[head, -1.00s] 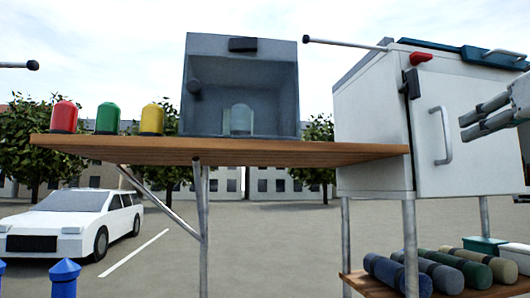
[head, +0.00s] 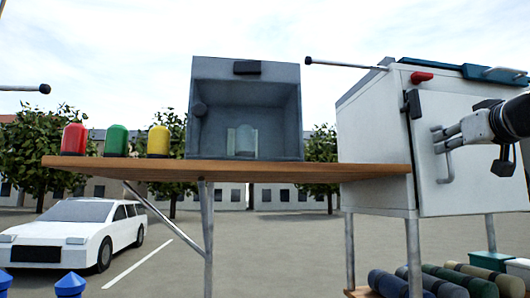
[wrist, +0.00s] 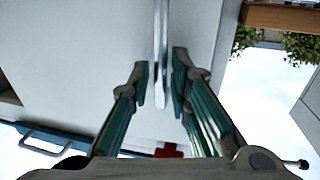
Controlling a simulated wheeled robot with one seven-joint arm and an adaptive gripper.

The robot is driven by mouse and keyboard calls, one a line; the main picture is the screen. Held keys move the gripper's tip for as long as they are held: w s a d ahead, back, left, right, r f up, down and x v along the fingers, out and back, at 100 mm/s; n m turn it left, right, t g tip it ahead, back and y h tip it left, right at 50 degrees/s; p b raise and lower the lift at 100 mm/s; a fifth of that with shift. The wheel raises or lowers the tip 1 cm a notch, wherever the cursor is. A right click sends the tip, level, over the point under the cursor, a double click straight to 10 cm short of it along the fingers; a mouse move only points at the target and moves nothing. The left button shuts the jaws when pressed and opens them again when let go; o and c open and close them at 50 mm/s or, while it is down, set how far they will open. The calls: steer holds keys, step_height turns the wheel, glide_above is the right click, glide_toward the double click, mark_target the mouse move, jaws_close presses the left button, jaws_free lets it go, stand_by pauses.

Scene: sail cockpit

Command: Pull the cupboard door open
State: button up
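The white cupboard (head: 376,150) stands at the right with its door (head: 465,185) closed. The door has a light grey vertical bar handle (head: 447,166). My gripper (head: 437,140) is at the upper part of this handle. In the wrist view the handle (wrist: 161,50) runs between the two fingers of my gripper (wrist: 160,80). The fingers are open, with a visible gap on each side of the bar. In the head view my fingers hide part of the handle.
A red knob (head: 421,77) and a black latch (head: 412,103) sit near the door's upper left edge. A wooden counter (head: 300,170) with coloured domes and a grey open box (head: 246,67) lies to the left. Rolled bundles (head: 430,284) lie on a shelf below.

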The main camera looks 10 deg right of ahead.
steer(key=shift+w+d, duration=0.1)
steer(key=shift+w, duration=0.55)
jaws_close()
steer(key=shift+s, duration=0.15)
